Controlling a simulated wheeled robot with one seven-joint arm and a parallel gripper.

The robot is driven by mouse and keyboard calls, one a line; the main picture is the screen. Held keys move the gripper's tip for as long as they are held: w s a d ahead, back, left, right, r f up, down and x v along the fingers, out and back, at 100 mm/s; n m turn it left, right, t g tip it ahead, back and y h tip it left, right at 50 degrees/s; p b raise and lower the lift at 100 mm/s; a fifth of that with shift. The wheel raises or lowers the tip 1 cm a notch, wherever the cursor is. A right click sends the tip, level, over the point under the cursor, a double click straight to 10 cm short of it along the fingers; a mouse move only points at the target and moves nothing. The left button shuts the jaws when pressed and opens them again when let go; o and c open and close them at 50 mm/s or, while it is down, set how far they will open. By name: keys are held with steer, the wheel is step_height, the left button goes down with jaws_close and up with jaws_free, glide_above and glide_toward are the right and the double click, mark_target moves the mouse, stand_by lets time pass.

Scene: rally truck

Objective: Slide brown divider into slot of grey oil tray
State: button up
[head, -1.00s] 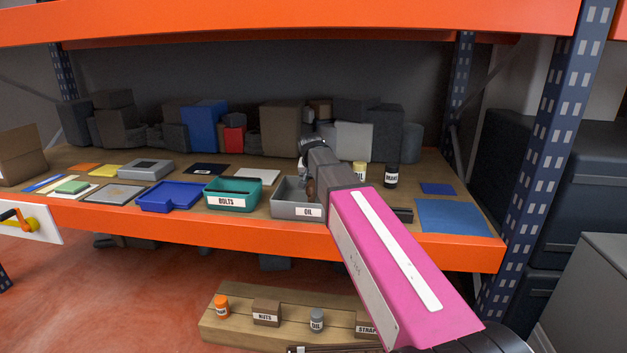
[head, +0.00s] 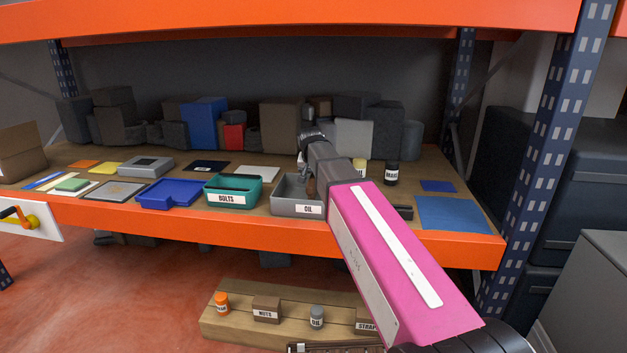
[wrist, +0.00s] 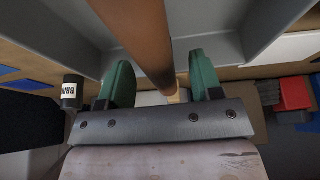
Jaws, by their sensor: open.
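The grey tray labelled OIL (head: 284,207) stands at the shelf's front edge, right of the teal bin. In the wrist view its grey walls (wrist: 268,25) rise on both sides. The brown divider (wrist: 143,35) runs between these walls and stands inside the tray. A small part of the divider (head: 311,188) shows in the head view. My gripper (wrist: 163,80) is open, with its green fingers apart on either side of the divider's end. The divider lies nearer the right finger, with a gap to the left one. The slot is hidden, so I cannot tell how deep the divider sits.
A teal BOLTS bin (head: 233,190) stands close left of the tray, with a blue tray (head: 170,195) beyond it. A dark BRAKE bottle (head: 391,174) and a cream bottle (head: 359,168) stand behind my arm. Boxes line the back. An orange beam (head: 180,222) edges the shelf.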

steer(key=v, duration=0.8)
steer(key=shift+s+a+r, duration=0.1)
steer(key=shift+r, duration=0.3)
